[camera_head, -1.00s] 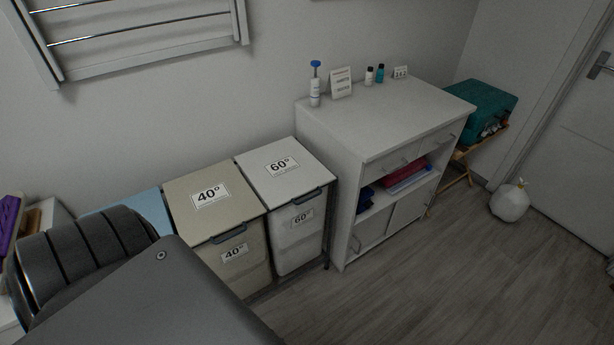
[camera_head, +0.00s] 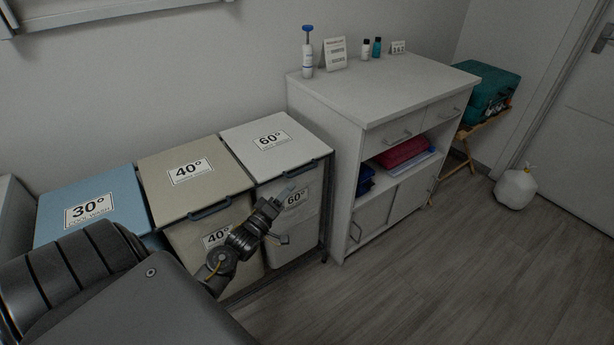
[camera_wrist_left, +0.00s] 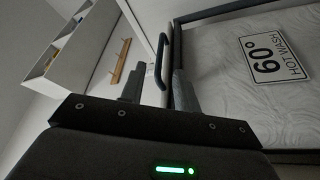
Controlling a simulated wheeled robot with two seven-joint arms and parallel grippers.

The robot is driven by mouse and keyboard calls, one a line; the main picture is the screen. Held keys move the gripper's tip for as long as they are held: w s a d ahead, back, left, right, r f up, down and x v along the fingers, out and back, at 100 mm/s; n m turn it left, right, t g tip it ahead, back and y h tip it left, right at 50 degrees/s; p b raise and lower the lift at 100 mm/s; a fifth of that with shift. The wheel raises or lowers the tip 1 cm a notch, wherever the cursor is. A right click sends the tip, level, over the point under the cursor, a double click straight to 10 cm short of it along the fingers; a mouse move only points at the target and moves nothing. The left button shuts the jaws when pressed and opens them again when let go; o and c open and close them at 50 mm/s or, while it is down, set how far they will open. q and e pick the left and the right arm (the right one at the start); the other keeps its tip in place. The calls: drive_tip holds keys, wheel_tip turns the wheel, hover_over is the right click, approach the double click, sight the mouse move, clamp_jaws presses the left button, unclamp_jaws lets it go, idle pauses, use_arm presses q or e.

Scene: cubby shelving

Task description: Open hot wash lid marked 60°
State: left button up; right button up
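The hot wash bin is white, with a closed white lid (camera_head: 268,144) marked 60° and a second 60° label on its front. My left gripper (camera_head: 287,213) is in front of this bin, below the lid's front edge, with its fingers apart. In the left wrist view, the 60° HOT WASH label lies at the right on a pale front panel (camera_wrist_left: 215,75). A dark bar handle (camera_wrist_left: 159,60) appears ahead, in line with the gap between the fingers of the gripper (camera_wrist_left: 158,88). I cannot tell whether they touch. My right gripper is out of view.
A beige 40° bin (camera_head: 190,176) and a blue 30° bin (camera_head: 100,190) stand left of the hot wash bin, lids closed. A white cabinet (camera_head: 380,95) stands close on the right. The wooden floor (camera_head: 420,280) in front is clear.

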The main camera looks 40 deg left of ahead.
sight(302, 172)
use_arm(q)
drive_tip(key=x, duration=0.8)
drive_tip(key=shift+w, duration=0.2)
clamp_jaws()
drive_tip(key=shift+d, duration=0.1)
